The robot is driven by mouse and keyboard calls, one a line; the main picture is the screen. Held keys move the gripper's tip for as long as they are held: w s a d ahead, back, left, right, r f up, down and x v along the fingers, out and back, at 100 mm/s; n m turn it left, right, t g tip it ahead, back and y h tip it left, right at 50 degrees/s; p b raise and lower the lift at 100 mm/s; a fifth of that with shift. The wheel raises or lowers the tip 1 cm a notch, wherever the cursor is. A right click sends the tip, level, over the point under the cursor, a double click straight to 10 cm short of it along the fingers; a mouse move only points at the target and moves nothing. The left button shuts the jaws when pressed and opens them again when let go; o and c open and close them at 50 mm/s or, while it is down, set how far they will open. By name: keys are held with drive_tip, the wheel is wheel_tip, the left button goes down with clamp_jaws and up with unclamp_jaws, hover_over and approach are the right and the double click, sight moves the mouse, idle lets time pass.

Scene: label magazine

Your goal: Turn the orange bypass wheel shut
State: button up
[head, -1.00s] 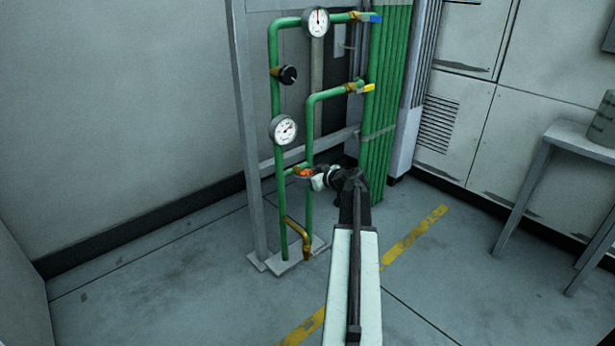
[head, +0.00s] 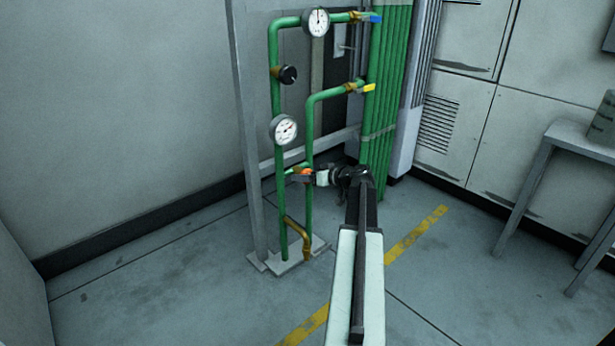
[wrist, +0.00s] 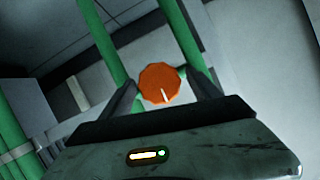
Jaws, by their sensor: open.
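The orange bypass wheel (wrist: 160,84) shows in the wrist view with a pale mark on its lower part. It stands between the two dark fingers of my open gripper (wrist: 163,92), with the fingertips at either side of it. I cannot tell whether the fingers touch it. In the head view the wheel (head: 305,172) is small and partly hidden by my gripper (head: 300,175), low on the green pipework.
Green pipes (head: 275,100) carry two white gauges (head: 284,129), a black knob (head: 288,75), a blue-handled valve (head: 374,18) and a yellow-handled valve (head: 368,87). A grey frame post (head: 249,150) stands left of them. A table (head: 570,135) stands at the right. The floor at left is clear.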

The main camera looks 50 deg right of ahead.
drive_tip(key=p+v, duration=0.2)
drive_tip(key=v, duration=0.5)
drive_tip(key=shift+s+p, duration=0.25)
drive_tip(key=shift+p, duration=0.1)
drive_tip(key=shift+r, duration=0.1)
